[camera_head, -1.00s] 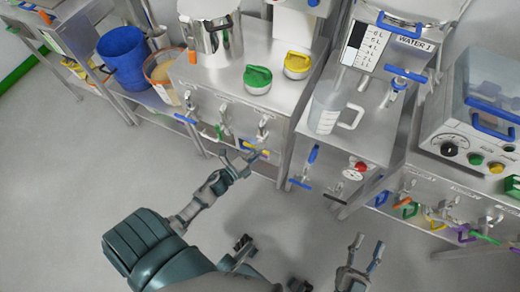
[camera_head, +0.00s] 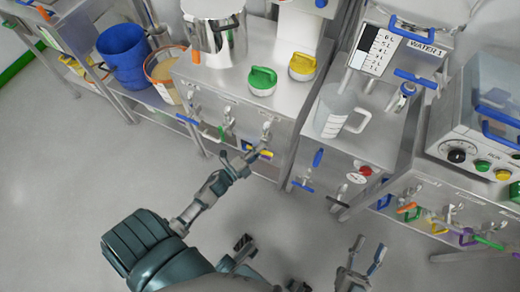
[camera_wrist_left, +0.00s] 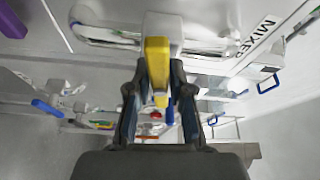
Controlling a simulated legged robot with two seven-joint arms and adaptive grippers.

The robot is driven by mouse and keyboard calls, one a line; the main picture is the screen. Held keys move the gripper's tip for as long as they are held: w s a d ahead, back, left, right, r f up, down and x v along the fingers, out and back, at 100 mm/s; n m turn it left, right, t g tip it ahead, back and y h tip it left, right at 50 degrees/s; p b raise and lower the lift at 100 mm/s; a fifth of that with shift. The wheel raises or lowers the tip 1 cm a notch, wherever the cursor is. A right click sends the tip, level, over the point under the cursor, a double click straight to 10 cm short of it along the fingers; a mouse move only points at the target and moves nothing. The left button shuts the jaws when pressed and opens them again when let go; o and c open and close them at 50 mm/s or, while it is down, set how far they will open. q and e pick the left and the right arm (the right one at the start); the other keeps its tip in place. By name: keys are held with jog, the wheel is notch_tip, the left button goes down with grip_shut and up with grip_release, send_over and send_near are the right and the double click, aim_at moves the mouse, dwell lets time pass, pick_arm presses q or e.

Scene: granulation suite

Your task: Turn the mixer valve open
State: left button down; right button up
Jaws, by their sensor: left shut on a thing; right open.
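The mixer valve has a yellow handle (camera_head: 264,153) low on the front of the steel cabinet, below the green and yellow lids. In the left wrist view the handle (camera_wrist_left: 157,60) lies between the two fingers, with the MIXER label (camera_wrist_left: 254,36) on the panel to its right. My left gripper (camera_head: 252,158) is shut on this handle; the head view shows its fingertips at the handle. My right gripper (camera_head: 368,258) is open and empty, over the floor at the lower right. The inner contact faces of the left fingers are hidden.
Other valves (camera_head: 226,124) stick out of the same panel to the left. A blue-handled valve (camera_head: 302,186) is on the neighbouring cabinet, right of my left gripper. A jug (camera_head: 331,110) stands above it. The floor (camera_head: 90,190) at left is clear.

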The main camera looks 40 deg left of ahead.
pick_arm(q)
jog(key=n, duration=0.2)
jog(key=shift+f+n+t+y, duration=0.3)
jog(key=shift+n+t, duration=0.1)
jog(key=n+t, duration=0.1)
jog(key=n, duration=0.2)
jog(key=shift+y+b, duration=0.3)
jog(key=shift+b, duration=0.1)
jog(key=n+y, duration=0.1)
jog(key=n, duration=0.2)
jog(key=n+t+y, duration=0.1)
jog(key=n+y, duration=0.1)
jog(key=n, duration=0.2)
jog(key=shift+d+t, duration=0.1)
jog(key=shift+t, duration=0.2)
jog(key=n+y, duration=0.1)
jog(key=n, duration=0.3)
jog(key=shift+n+y+p, duration=0.3)
jog(key=shift+n+y, duration=0.1)
jog(key=shift+s+n+y, duration=0.1)
jog(key=shift+n+y, duration=1.1)
jog(key=shift+n, duration=0.6)
pick_arm(e)
jog(key=shift+f, duration=0.3)
jog(key=shift+w+r, duration=0.15)
